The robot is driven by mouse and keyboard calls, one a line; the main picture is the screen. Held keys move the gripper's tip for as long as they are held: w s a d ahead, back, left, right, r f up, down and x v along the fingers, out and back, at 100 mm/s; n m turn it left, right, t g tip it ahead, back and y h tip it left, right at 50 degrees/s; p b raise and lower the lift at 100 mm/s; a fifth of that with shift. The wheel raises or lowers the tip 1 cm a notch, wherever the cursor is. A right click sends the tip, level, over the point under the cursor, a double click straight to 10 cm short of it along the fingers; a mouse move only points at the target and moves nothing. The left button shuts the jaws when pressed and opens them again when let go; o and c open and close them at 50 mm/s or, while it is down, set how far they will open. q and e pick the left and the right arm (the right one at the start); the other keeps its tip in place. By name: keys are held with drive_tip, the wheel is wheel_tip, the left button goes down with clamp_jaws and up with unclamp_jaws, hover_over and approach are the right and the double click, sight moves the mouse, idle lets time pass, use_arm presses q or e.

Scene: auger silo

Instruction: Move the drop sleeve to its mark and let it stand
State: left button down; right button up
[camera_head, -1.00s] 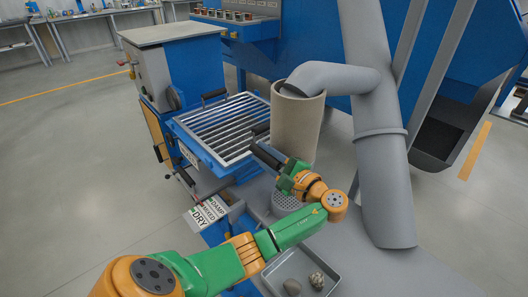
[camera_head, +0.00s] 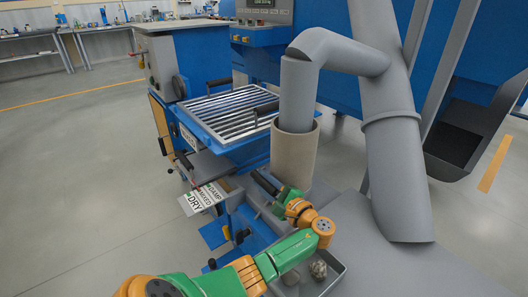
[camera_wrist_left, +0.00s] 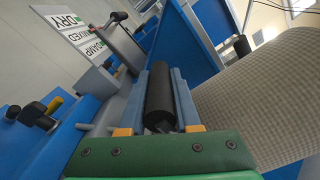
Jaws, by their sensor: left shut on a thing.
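The drop sleeve (camera_head: 296,157), a beige woven-looking open cylinder, stands upright around the lower end of a grey down-pipe (camera_head: 298,92). It also fills the right of the left wrist view (camera_wrist_left: 262,100). My left gripper (camera_head: 268,184) is at the sleeve's lower front left. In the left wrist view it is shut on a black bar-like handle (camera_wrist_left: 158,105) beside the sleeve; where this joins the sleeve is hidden. The sleeve's foot is partly behind my gripper, so I cannot tell whether it touches the bench. I cannot make out its mark. My right gripper is not in view.
A blue slatted grate (camera_head: 228,115) with black handles lies left of the sleeve. A DRY/MIXED/DAMP sign (camera_head: 204,197) is at front left. A tray (camera_head: 332,277) with stones is in front. A thick grey pipe (camera_head: 397,180) stands right; bare grey bench lies between.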

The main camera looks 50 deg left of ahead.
use_arm(q)
drive_tip(key=shift+f, duration=0.65)
drive_tip(key=shift+s, duration=0.1)
drive_tip(key=c, duration=0.6)
unclamp_jaws()
drive_tip(key=shift+f, duration=0.1)
drive_tip(key=d, duration=0.7)
drive_tip(key=shift+s+d, duration=0.1)
drive_tip(key=shift+s, duration=0.1)
